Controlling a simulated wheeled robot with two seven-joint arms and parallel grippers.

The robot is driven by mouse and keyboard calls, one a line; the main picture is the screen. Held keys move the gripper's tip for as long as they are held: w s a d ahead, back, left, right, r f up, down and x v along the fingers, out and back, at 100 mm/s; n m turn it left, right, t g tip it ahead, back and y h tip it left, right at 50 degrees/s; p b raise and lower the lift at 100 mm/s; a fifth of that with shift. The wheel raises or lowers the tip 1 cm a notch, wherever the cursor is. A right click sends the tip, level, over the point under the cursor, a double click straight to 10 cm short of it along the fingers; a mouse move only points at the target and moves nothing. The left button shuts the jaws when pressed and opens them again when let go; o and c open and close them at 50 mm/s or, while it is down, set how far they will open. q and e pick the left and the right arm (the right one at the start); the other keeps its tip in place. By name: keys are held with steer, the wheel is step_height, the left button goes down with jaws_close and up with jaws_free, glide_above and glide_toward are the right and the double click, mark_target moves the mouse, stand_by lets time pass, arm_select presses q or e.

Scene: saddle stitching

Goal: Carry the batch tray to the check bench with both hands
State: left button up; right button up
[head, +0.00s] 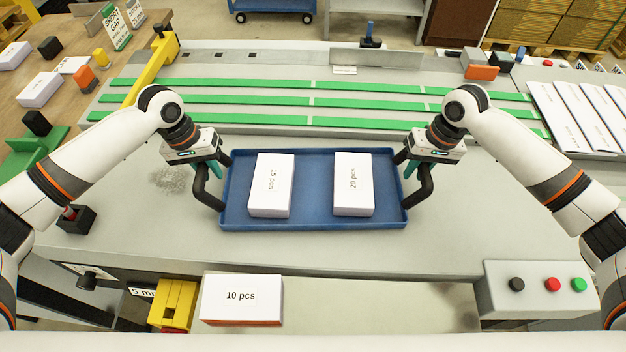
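The blue batch tray (312,224) lies on the grey machine table, holding two white stacks. The left stack (271,185) reads "15 pcs"; the right stack (353,183) carries an upside-down label that looks like "20 pcs". A black handle (205,194) shows at the tray's left side and another (424,192) at its right. My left gripper (211,170) is at the left handle, and my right gripper (412,166) is at the right one. The teal fingers are partly hidden, so their grip on the handles is unclear. I cannot make out which surface is the check bench.
Green belts (300,102) run behind the tray. A white "10 pcs" stack (241,297) and a yellow block (174,304) sit below the front edge. A button box (540,288) stands front right. A wooden table (65,95) is at left; white stacks (580,115) lie at right.

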arm_select(q)
jaws_close()
arm_select(e)
jaws_close()
arm_select(q)
steer(key=shift+w+r, duration=0.15)
steer(key=shift+r, duration=0.05)
arm_select(e)
steer(key=shift+w+r, duration=0.15)
steer(key=shift+r, duration=0.05)
